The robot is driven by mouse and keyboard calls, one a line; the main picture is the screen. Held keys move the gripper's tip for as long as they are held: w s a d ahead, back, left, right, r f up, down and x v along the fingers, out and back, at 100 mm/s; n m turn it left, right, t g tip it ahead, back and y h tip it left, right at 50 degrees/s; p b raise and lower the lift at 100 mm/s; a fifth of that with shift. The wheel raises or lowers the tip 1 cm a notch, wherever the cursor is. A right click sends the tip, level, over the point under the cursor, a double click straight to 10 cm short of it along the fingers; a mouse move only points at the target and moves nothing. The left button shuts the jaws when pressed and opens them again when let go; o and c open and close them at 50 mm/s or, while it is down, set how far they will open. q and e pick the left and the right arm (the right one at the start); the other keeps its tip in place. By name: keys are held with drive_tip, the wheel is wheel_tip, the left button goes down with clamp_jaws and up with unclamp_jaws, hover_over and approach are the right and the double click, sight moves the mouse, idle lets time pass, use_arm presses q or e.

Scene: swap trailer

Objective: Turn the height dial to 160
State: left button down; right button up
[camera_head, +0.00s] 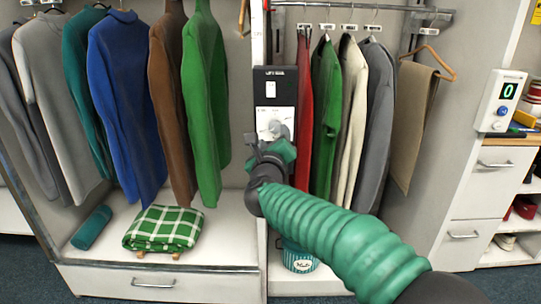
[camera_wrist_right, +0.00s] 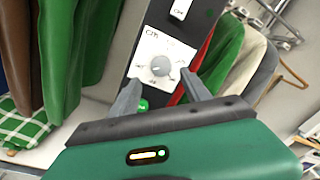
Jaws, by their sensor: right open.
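The dial (camera_wrist_right: 160,66) is a round grey knob on a white plate that seems marked "CM", on a dark panel (camera_head: 273,84). In the head view the panel is on the divider between two wardrobe bays. The dial's scale numbers are too small to read. My right gripper (camera_wrist_right: 160,92) is open in front of the dial. Its two fingers point at the plate, one on either side below the knob, and hold nothing. In the head view the gripper (camera_head: 270,145) partly covers the plate. I cannot tell whether the fingers touch the plate. My left gripper is not in view.
A white switch (camera_wrist_right: 181,9) is above the dial, and a green button (camera_wrist_right: 143,104) shows below it. Clothes hang close on both sides, including a green garment (camera_head: 205,100) and a red one (camera_head: 304,110). A wall box (camera_head: 501,101) at right displays 0.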

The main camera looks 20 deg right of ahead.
drive_tip(key=p+v, duration=0.1)
drive_tip(key=v, duration=1)
drive_tip(key=shift+s+a, duration=0.2)
drive_tip(key=shift+s, duration=0.15)
drive_tip(key=s+a+f+n+g+y, duration=0.1)
drive_tip(key=s+f+n+g+y, duration=0.15)
drive_tip(key=f+n, duration=0.75)
drive_tip(key=s+a+f+n+g+y, duration=0.1)
drive_tip(key=s+f+n+g+y, duration=0.2)
drive_tip(key=f+n, duration=0.65)
drive_tip(key=s+d+f+n+g, duration=0.35)
drive_tip(key=s+f+n, duration=0.25)
drive_tip(key=s+f, duration=0.3)
drive_tip(key=s+d+f+n+g, duration=0.2)
drive_tip(key=s+f+n+g, duration=0.35)
drive_tip(key=s+f, duration=0.3)
wheel_tip(320, 180, up, 33)
drive_tip(key=s+n+p, duration=0.1)
drive_tip(key=s+p, duration=0.1)
drive_tip(key=p, duration=3.2)
drive_tip(key=shift+r+y, duration=0.25)
drive_tip(key=shift+y, duration=0.1)
